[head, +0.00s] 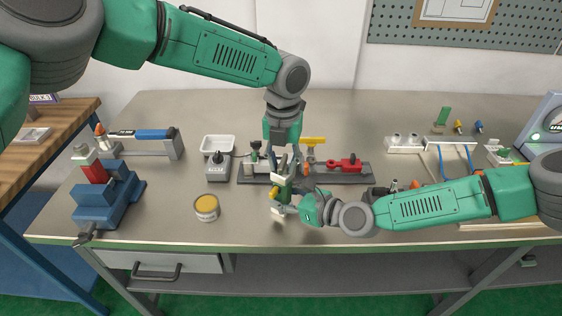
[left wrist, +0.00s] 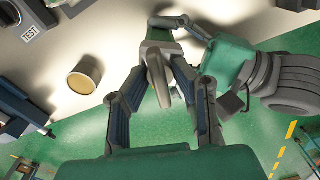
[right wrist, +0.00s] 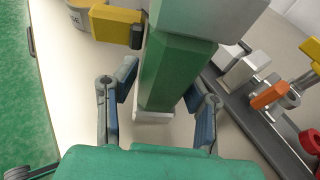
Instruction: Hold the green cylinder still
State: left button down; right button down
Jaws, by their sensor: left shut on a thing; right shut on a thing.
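The green cylinder (right wrist: 178,72) stands between the fingers of my right gripper (right wrist: 158,105) in the right wrist view. It has flat-looking sides, a pale block above it and a pale foot below. In the head view the green cylinder (head: 286,188) is small and partly covered by the grippers. My right gripper (head: 290,205) is shut on it from the right. My left gripper (head: 284,168) comes down from above and is shut at its upper end.
A yellow-topped tin (head: 206,207) stands left of the grippers. A blue vise (head: 105,200) is farther left. A dark fixture plate with a red clamp (head: 345,163) lies just behind. A white tray (head: 218,146) is behind left. The front middle of the bench is clear.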

aim_at(284, 159)
pick_arm(q)
jog(key=m, duration=0.4)
jog(key=shift+m, duration=0.4)
jog(key=c, duration=1.2)
grip_release()
jog(key=r, duration=1.2)
jog(key=shift+w+d, duration=0.1)
jog(key=shift+w, duration=0.15)
jog(key=shift+c, duration=0.5)
